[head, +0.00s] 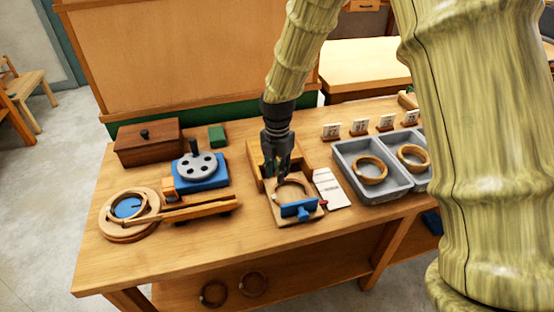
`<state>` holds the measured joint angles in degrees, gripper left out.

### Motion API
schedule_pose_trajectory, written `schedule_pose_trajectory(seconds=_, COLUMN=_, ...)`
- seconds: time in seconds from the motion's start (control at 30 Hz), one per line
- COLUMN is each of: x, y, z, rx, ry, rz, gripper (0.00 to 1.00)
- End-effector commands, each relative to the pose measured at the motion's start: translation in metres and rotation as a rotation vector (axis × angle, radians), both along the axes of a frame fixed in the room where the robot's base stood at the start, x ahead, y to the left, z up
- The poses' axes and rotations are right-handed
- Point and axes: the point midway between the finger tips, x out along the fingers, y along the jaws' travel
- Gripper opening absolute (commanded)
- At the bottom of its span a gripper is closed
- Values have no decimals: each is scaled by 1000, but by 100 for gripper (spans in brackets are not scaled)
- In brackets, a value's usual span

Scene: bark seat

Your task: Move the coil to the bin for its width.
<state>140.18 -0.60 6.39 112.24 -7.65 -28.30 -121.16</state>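A tan ring-shaped coil (292,187) lies in a wooden fixture (281,216) at the middle of the table, behind a blue block with a red-tipped part (300,209). My gripper (281,174) points down right over the coil's far left side. Its fingers are dark and small, and I cannot tell whether they are open, shut or touching the coil. Two grey bins stand side by side at the right. The left bin (349,174) holds one coil (370,170); the right bin (421,184) holds another (413,156), and my arm hides its right part.
Several small cards on wooden stands (360,127) line up behind the bins. A white printed sheet (331,188) lies between fixture and bins. At left are a round wooden reel (128,209), a blue device with a grey disc (196,168) and a brown lidded box (148,143).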

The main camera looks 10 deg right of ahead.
Motion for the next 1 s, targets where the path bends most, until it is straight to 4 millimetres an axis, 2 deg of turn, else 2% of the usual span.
schedule_pose_trajectory(seconds=0.1, x=0, y=1, z=-18, rx=-2, ry=2, rz=0, gripper=24)
schedule_pose_trajectory(seconds=0.33, x=0, y=2, z=-44, rx=0, ry=1, rz=1, gripper=24)
schedule_pose_trajectory(seconds=0.53, x=0, y=2, z=-53, rx=-1, ry=1, rz=3, gripper=24)
schedule_pose_trajectory(seconds=0.83, x=0, y=2, z=-54, rx=0, ry=0, rz=2, gripper=24)
schedule_pose_trajectory(seconds=0.97, x=0, y=2, z=-54, rx=0, ry=0, rz=2, gripper=2)
schedule_pose_trajectory(seconds=1.0, x=0, y=2, z=-54, rx=0, ry=0, rz=2, gripper=0)
